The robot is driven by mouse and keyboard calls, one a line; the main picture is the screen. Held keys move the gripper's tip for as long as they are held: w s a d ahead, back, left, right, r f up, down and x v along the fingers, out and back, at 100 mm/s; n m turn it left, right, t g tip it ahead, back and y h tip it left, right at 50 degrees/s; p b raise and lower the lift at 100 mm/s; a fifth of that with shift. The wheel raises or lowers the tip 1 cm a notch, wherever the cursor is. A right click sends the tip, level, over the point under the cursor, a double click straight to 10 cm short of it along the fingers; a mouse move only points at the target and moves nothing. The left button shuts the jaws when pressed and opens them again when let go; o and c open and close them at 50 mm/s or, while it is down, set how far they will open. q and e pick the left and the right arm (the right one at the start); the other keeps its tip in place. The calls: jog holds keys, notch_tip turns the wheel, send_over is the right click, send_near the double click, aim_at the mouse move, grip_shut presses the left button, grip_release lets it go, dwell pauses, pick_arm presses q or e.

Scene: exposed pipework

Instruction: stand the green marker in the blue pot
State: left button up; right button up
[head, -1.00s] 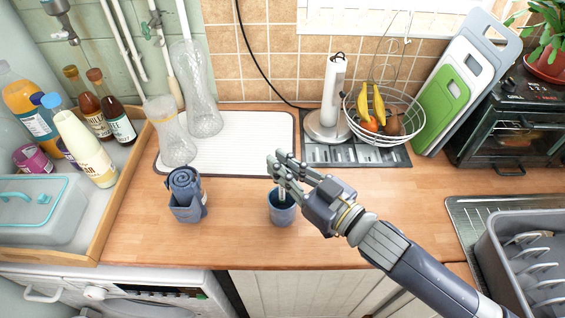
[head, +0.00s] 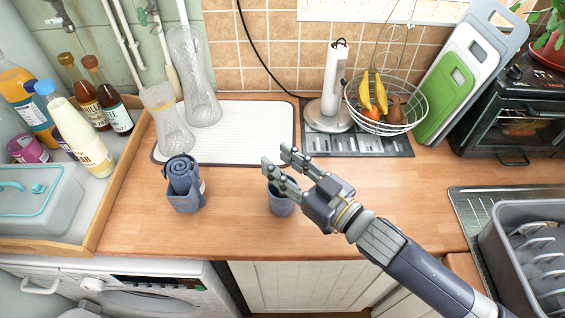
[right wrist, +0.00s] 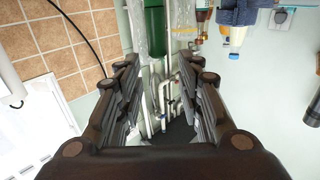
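The blue pot (head: 281,208) stands upright on the wooden counter, partly covered by my right gripper. My right gripper (head: 277,160) is open above the pot's rim, its fingers spread apart. In the right wrist view, which looks upside down, a green cylinder (right wrist: 154,30) that appears to be the marker shows in the gap between the open fingers, apart from both. Its other end runs out of the picture. In the head view I cannot make the marker out behind the fingers. My left gripper is not in view.
A blue-grey holder with a rolled cloth (head: 185,190) stands left of the pot. Two glass vases (head: 167,122) stand on a white mat (head: 240,140) behind it. A wire fruit basket (head: 400,127) and towel stand (head: 333,85) are at the back. The counter's front middle is clear.

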jog(key=shift+d, duration=0.1)
jog(key=v, duration=1.2)
dwell(0.9)
